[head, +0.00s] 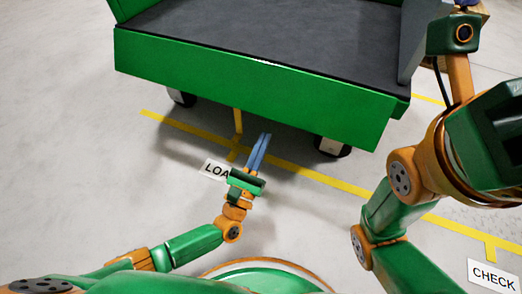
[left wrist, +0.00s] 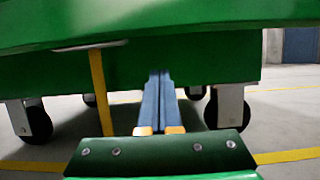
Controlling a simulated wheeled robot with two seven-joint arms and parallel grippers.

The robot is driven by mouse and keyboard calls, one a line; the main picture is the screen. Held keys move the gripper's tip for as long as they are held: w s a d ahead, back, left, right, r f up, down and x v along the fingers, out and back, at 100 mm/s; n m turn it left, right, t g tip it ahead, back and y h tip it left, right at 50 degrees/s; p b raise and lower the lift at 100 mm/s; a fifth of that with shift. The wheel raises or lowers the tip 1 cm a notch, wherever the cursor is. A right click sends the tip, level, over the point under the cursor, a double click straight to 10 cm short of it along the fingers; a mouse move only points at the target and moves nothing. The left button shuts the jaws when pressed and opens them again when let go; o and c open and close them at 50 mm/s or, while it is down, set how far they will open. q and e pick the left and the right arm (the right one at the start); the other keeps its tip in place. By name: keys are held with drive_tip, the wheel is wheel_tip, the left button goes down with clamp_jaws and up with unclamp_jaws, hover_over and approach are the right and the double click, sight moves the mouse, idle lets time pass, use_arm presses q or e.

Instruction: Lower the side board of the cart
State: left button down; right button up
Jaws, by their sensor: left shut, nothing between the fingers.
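The cart's green side board (head: 220,72) runs across the near side of the cart in the head view. Its upper edge borders the dark bed (head: 290,35); I cannot tell its exact tilt. In the left wrist view the board (left wrist: 200,22) spans the top, and a yellow strip (left wrist: 100,88) hangs from a pale plate under it. The strip (head: 238,120) also shows below the board in the head view. My left gripper (head: 265,137) is shut and empty, low before the board, right of the strip. My right gripper (head: 467,3) is cut by the top edge; its jaws are unclear.
Casters (head: 332,147) stand under the cart. Yellow tape (head: 345,186) and a partly covered floor label (head: 214,169) lie on the grey floor. A CHECK label (head: 492,275) lies at lower right. The floor left of the cart is free.

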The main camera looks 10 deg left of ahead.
use_arm(q)
drive_tip(key=r, duration=0.1)
drive_tip(key=w+r, duration=0.2)
drive_tip(key=r, duration=0.1)
drive_tip(key=shift+w+d+r, duration=0.1)
drive_tip(key=shift+w+d, duration=0.05)
drive_tip(key=shift+d, duration=0.25)
